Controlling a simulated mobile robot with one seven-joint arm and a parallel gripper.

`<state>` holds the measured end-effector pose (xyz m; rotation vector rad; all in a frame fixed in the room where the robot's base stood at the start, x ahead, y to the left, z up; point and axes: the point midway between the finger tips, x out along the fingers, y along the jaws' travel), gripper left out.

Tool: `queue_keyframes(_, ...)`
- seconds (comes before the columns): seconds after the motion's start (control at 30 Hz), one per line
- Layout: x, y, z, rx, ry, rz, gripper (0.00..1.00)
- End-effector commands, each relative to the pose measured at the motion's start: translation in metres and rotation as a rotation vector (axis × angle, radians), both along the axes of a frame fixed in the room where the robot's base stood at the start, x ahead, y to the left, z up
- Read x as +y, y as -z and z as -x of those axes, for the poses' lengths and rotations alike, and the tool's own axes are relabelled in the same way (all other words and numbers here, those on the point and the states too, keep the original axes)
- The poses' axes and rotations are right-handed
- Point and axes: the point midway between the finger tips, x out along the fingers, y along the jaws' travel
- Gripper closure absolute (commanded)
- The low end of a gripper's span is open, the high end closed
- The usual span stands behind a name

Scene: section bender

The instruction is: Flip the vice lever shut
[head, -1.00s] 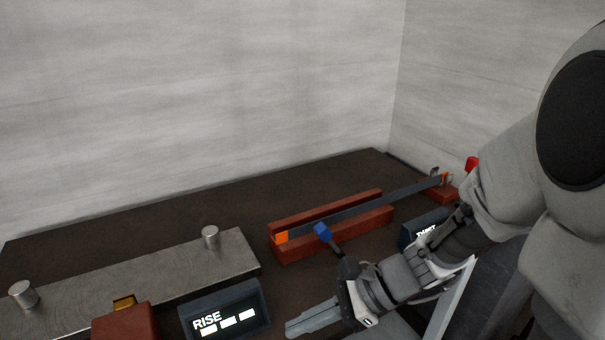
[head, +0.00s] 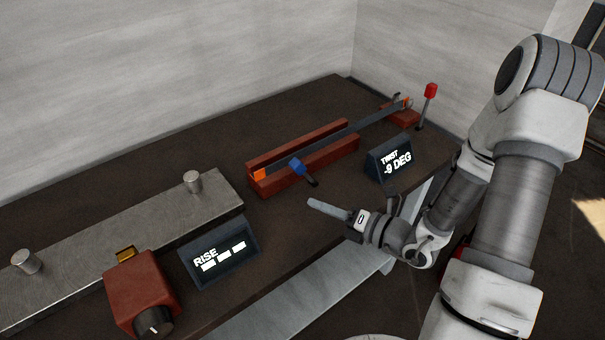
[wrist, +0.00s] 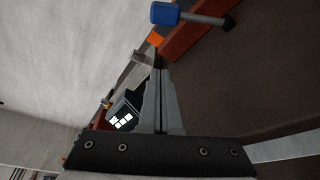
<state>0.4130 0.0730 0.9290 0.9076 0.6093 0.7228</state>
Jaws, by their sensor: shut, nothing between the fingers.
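The lever with a blue knob (head: 296,165) sticks out from the front of the red vice (head: 327,157), tilted, with its dark rod running down to the right. The vice's two red jaws run alongside a long grey bar (head: 350,132) with an orange end. My gripper (head: 312,203) is shut and empty, in front of the lever, its fingers pointing left and apart from the knob. In the wrist view the blue knob (wrist: 165,13) and its rod (wrist: 205,19) lie beyond my closed fingertips (wrist: 160,72).
A "RISE" display (head: 222,252) and a red box with a black dial (head: 143,290) stand at left, by a metal plate with pegs (head: 120,245). A "TWIST -9 DEG" display (head: 389,158) and a red-knobbed lever (head: 430,90) stand at right. Bare table lies behind the vice.

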Motion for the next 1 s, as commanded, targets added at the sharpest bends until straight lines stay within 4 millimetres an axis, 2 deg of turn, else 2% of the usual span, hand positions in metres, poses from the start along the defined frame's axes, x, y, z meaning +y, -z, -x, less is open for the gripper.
queue_keyframes(0.37, -0.002, 0.002, -0.001, 0.011, 0.015, -0.01, 1.0)
queue_keyframes(0.53, 0.006, 0.003, -0.007, 0.01, 0.011, -0.009, 1.0)
queue_keyframes(0.67, 0.023, 0.006, -0.019, 0.009, 0.009, -0.011, 1.0)
queue_keyframes(1.0, 0.078, 0.019, -0.064, 0.008, 0.01, -0.01, 1.0)
